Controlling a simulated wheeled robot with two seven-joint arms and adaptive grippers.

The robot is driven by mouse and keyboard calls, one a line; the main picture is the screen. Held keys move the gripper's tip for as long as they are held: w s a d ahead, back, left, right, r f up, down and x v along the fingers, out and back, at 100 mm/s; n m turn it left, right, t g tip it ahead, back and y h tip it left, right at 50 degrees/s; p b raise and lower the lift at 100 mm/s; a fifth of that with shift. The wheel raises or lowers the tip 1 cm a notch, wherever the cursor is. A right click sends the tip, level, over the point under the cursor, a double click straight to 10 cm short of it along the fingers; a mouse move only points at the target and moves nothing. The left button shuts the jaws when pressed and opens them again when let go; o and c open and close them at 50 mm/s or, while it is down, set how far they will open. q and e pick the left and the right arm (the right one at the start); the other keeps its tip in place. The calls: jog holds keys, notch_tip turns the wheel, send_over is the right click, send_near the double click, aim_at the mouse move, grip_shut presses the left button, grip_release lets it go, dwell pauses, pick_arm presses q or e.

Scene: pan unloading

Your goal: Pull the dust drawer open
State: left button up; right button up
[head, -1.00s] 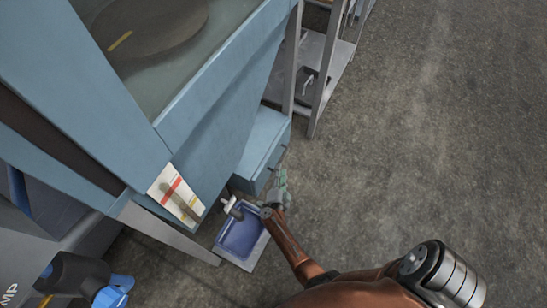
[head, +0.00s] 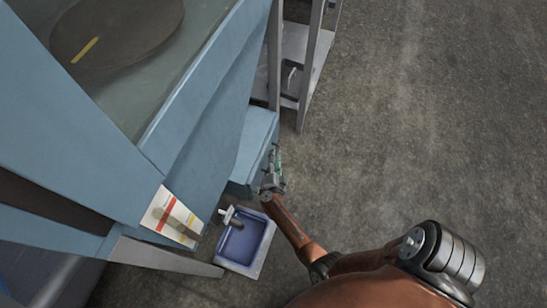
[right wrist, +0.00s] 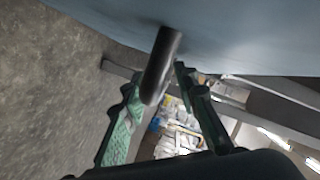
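The dust drawer (head: 252,150) is a blue box low under the blue machine, and its front faces right in the head view. Its dark bar handle shows in the right wrist view (right wrist: 160,65), standing out from a blue surface. My right gripper (head: 277,163) is at the drawer's front. Its green fingers also show in the right wrist view (right wrist: 160,100); they are spread apart, with the handle's near end between them. I cannot tell whether either finger touches the handle. In the head view the gripper partly hides the handle. My left gripper is not in view.
A blue tray (head: 266,243) with a grey rim lies on the floor below the drawer, under a small spout (head: 232,215). A grey metal frame (head: 304,75) stands behind the drawer. The concrete floor (head: 430,130) to the right is clear.

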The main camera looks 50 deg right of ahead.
jog(key=shift+d, duration=0.1)
jog(key=shift+s, duration=0.1)
jog(key=c, duration=0.5)
grip_shut()
jog(key=shift+f, duration=0.1)
